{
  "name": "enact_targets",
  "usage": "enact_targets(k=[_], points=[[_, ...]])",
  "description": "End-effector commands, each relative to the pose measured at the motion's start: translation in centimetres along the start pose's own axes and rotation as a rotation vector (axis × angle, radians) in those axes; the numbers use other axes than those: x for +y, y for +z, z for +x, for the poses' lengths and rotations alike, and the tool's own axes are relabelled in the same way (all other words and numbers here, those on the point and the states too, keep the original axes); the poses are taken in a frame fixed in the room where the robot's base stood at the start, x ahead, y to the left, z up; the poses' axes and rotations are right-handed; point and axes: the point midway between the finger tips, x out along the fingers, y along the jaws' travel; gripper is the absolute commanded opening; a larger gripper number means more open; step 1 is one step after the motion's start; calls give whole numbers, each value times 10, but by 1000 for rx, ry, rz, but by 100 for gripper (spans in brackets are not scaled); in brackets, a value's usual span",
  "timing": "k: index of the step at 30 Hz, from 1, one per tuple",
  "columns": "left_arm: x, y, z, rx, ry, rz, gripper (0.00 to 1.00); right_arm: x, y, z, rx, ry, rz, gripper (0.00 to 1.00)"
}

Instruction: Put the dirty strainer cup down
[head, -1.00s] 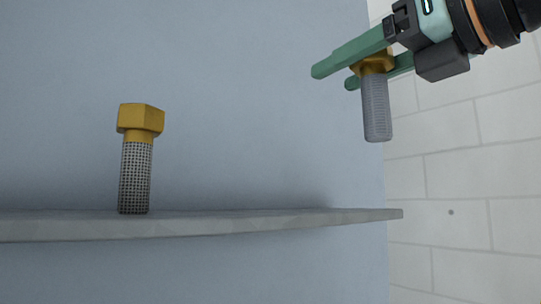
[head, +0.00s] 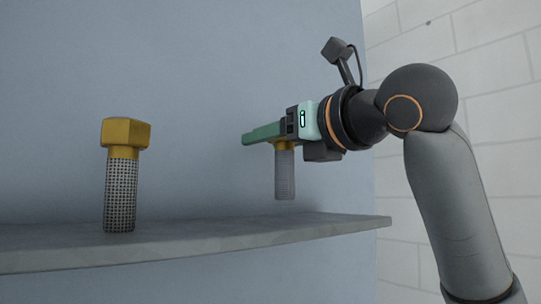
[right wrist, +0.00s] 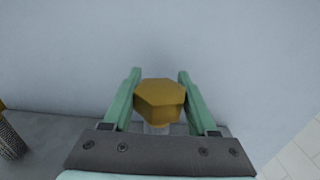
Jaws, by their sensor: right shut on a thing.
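My right gripper (head: 258,135) is shut on a strainer cup with a yellow hexagonal head (right wrist: 160,98) and a plain grey, fine-looking body (head: 285,175). I take this held one as the dirty strainer cup. It hangs upright, its lower end a little above the right part of the grey shelf (head: 200,245). In the right wrist view the green fingers (right wrist: 160,75) stand on both sides of the yellow head; most of the body is hidden below it. My left gripper is not in view.
A second strainer cup (head: 121,190), with a yellow head and dark-dotted mesh, stands upright on the shelf at the left. The shelf between the cups is clear. A blue-grey wall (head: 200,60) rises behind; the shelf ends at the right near white brick (head: 500,90).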

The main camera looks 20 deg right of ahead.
Motion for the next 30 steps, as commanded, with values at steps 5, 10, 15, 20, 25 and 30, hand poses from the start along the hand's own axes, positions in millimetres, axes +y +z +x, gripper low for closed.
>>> enact_targets(k=[5,10,15,20,25,30], points=[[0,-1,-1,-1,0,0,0,0,-21,2,1,0,1,0],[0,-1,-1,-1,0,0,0,0,-24,4,-1,-1,1,0],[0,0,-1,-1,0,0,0,0,-24,4,-1,-1,0,0],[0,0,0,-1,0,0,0,0,-27,4,0,-1,1,63],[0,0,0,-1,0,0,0,0,-27,4,1,-1,1,82],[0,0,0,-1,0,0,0,0,-27,4,1,-1,1,88]])
